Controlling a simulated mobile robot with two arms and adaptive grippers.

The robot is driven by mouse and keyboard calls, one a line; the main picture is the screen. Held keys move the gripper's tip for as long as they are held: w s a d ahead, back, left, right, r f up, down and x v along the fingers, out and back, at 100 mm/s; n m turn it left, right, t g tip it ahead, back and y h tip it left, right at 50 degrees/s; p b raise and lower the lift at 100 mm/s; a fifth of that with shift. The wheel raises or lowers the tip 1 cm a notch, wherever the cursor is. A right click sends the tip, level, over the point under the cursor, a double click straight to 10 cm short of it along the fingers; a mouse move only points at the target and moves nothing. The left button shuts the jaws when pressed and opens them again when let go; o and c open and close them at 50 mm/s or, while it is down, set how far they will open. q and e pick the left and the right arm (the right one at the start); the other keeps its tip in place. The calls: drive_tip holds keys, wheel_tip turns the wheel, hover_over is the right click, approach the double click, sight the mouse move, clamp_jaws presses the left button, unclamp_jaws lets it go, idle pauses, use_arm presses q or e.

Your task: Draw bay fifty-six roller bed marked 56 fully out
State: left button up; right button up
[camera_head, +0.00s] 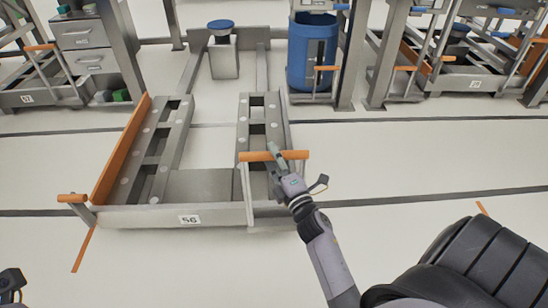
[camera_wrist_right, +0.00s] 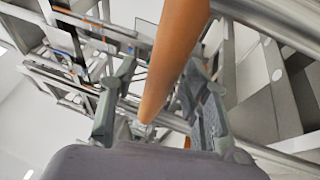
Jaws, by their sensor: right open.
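The roller bed marked 56 (camera_head: 140,215) lies low on the floor in the middle of the head view. It extends forward from the bay frame (camera_head: 262,60), over the dark floor lines. Its label (camera_head: 190,219) is on the front edge. An orange handle bar (camera_head: 257,156) stands on uprights at its front right. My right gripper (camera_head: 283,165) is at this bar's right end. In the right wrist view the orange bar (camera_wrist_right: 178,40) runs between the open fingers (camera_wrist_right: 157,72). A dark part of my left gripper (camera_head: 12,283) shows at the lower left edge; its fingers are unclear.
Another orange handle (camera_head: 72,198) is at the bed's front left, and an orange side guard (camera_head: 122,150) runs along its left. A blue bin (camera_head: 312,50) stands behind at right. A bay marked 57 (camera_head: 27,98) is at left. The floor in front is clear.

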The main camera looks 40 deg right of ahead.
drive_tip(key=v, duration=0.7)
drive_tip(key=shift+s, duration=0.3)
